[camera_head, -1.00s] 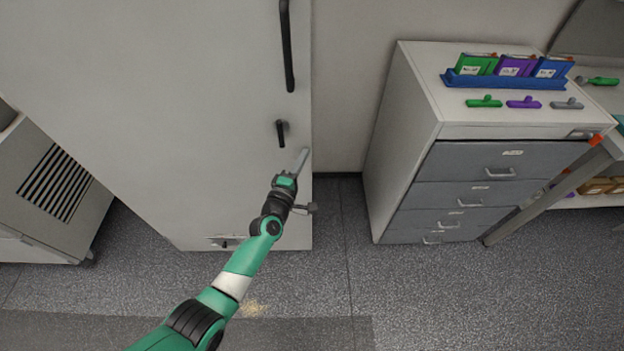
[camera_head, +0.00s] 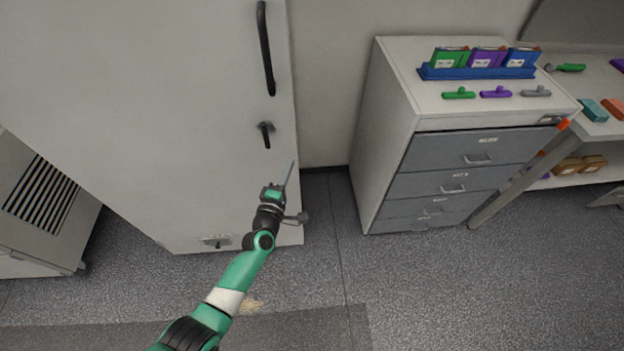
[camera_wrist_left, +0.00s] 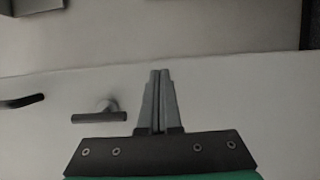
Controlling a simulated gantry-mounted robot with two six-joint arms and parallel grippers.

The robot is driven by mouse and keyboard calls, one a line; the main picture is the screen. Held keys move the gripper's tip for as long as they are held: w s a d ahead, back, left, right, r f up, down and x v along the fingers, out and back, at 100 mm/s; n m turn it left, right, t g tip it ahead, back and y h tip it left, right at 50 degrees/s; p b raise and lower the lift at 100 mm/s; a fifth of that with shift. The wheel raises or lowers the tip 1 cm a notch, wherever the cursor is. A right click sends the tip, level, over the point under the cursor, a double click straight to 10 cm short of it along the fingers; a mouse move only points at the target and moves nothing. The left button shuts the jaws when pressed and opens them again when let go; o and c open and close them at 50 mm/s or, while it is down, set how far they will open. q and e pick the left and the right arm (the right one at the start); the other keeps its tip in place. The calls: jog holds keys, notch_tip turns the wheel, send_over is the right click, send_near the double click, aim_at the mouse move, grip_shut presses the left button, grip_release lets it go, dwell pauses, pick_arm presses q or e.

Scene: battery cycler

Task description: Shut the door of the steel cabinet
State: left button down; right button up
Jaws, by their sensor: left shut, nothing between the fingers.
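The steel cabinet's door (camera_head: 150,110) is a large pale grey panel at the left of the head view. It carries a long black handle (camera_head: 265,50) near its right edge and a small black latch lever (camera_head: 265,133) below that. The door looks about flush with the cabinet, but I cannot tell whether a gap remains. My left gripper (camera_head: 290,166) is shut and empty, in front of the door's lower right edge. In the left wrist view its closed fingers (camera_wrist_left: 160,73) lie over the door face beside the lever (camera_wrist_left: 100,114); contact is unclear. My right gripper is not in view.
A drawer unit (camera_head: 395,110) stands right of the cabinet, with a blue rack (camera_head: 475,73) and several small coloured tools on top. A workbench is at the far right. A vented grey unit (camera_head: 45,225) stands at the left.

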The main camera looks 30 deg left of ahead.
pick_arm(q)
jog(key=s+d+p, duration=0.2)
jog(key=d, duration=0.8)
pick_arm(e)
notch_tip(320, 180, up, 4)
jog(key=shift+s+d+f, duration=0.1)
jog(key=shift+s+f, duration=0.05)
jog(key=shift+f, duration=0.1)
